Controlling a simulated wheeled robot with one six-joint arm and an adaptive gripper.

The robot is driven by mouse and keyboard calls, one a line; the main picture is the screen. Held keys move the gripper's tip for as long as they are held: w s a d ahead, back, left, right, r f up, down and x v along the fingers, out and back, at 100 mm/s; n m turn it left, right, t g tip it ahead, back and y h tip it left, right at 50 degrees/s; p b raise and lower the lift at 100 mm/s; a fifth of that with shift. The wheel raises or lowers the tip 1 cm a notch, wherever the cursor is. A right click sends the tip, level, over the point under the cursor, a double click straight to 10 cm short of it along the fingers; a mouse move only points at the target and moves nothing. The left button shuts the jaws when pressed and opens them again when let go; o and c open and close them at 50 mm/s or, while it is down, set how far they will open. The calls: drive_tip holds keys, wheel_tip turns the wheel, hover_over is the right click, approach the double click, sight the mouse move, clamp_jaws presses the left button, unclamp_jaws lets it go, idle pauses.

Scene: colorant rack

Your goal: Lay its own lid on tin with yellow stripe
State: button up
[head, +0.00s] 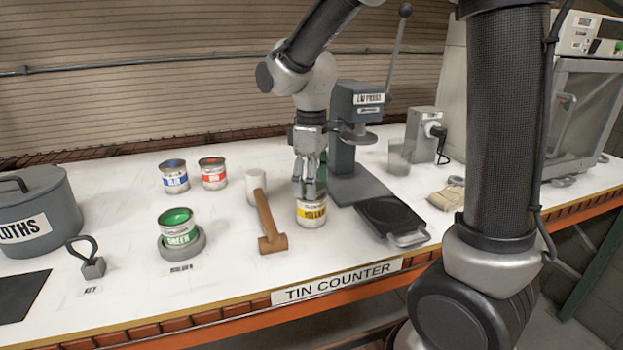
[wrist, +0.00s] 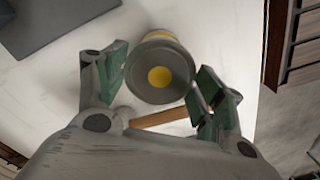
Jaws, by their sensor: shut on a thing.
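The tin with the yellow stripe (head: 311,213) stands upright on the counter, right of the mallet, directly under my gripper (head: 310,182). Its yellow band also shows behind the lid in the wrist view (wrist: 161,35). My gripper is shut on the grey round lid with a yellow dot (wrist: 159,77), with a green-padded finger at each side of its rim. The lid lies over the tin's top and hides its opening. I cannot tell whether lid and tin touch. In the head view the fingers mostly hide the lid.
A mallet (head: 266,220) lies close left of the tin. The lid press (head: 358,130) stands behind right, with a dark tray (head: 392,215) in front. Blue (head: 174,178) and red (head: 213,174) tins stand back left. A green tin (head: 178,229) sits on a round base.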

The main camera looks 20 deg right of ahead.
drive_tip(key=shift+f, duration=0.25)
drive_tip(key=o, duration=0.8)
drive_tip(key=shift+c, duration=0.2)
wheel_tip(320, 180, up, 12)
drive_tip(key=s+d+f+m+t, duration=0.1)
drive_tip(key=s+d+m+t, duration=0.1)
drive_tip(key=s+d+m, duration=0.3)
drive_tip(key=s+d+f+m+t, duration=0.2)
drive_tip(key=s+d+m, duration=0.3)
drive_tip(key=s+d, duration=0.4)
drive_tip(key=s, duration=0.4)
drive_tip(key=shift+s+d, duration=0.15)
drive_tip(key=shift+s, duration=0.25)
drive_tip(key=shift+s+d+r+m, duration=0.1)
drive_tip(key=shift+d+r+m, duration=0.05)
drive_tip(key=shift+d+m, duration=0.15)
drive_tip(key=shift+c, duration=0.2)
